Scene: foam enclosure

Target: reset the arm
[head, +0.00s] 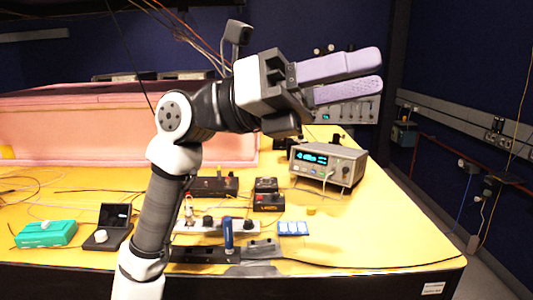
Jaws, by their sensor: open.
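My gripper (378,76) is raised above the yellow table, in the upper middle of the head view. Its two purple fingers point right and stand slightly apart with nothing between them. My arm rises from the bottom of the view, bends at the elbow and reaches to the right. The arm hides part of the table and of the pink foam behind it. The gripper touches nothing that I can see.
The yellow table (390,235) holds a bench instrument (328,163) at the right, a power strip (215,226), a blue-handled tool (228,235), small black boxes (268,202) and a green box (46,233). Pink foam (70,135) stands behind. The front right of the table is clear.

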